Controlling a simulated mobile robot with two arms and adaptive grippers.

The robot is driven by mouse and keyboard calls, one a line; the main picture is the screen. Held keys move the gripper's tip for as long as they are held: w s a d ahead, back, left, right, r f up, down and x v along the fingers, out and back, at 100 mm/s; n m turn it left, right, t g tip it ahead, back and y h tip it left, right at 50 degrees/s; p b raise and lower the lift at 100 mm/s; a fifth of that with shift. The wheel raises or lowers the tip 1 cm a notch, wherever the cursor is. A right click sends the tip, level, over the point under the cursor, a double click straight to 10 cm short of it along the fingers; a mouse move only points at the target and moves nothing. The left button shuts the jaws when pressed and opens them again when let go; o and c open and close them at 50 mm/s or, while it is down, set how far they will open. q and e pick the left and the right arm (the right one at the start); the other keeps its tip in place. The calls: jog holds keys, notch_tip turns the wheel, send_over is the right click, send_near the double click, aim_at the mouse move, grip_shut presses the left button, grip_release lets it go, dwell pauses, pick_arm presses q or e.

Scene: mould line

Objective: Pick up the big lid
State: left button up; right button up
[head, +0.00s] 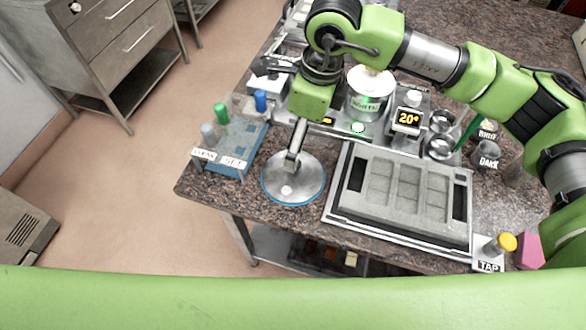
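The big lid (307,187), a round silver disc with a small pale knob, lies near the table's front edge with a blue rim showing around it. My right gripper (291,164) reaches down over the far part of the lid, its narrow fingers just behind the knob. The fingers look close together, but I cannot tell whether they are shut or touch the lid. My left gripper is not in view.
Left of the lid stands a blue rack (236,145) with coloured-top bottles. A grey mould (405,190) lies close on the right. Behind are a pot marked WHITE (367,106) and a 20° display (408,119).

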jog(key=f, duration=0.1)
jog(key=f+p, duration=0.1)
jog(key=f, duration=0.3)
jog(key=shift+w+a+f, duration=0.15)
jog(key=shift+a+f, duration=0.1)
jog(key=shift+a, duration=0.15)
jog(key=shift+f+p, duration=0.45)
jog(key=shift+p, duration=0.15)
jog(key=f, duration=0.1)
jog(key=f+p, duration=0.2)
jog(key=shift+w+a+f, duration=0.15)
jog(key=shift+w+f, duration=0.05)
jog(key=shift+w, duration=0.05)
jog(key=shift+a+f, duration=0.1)
jog(key=shift+f, duration=0.55)
grip_shut()
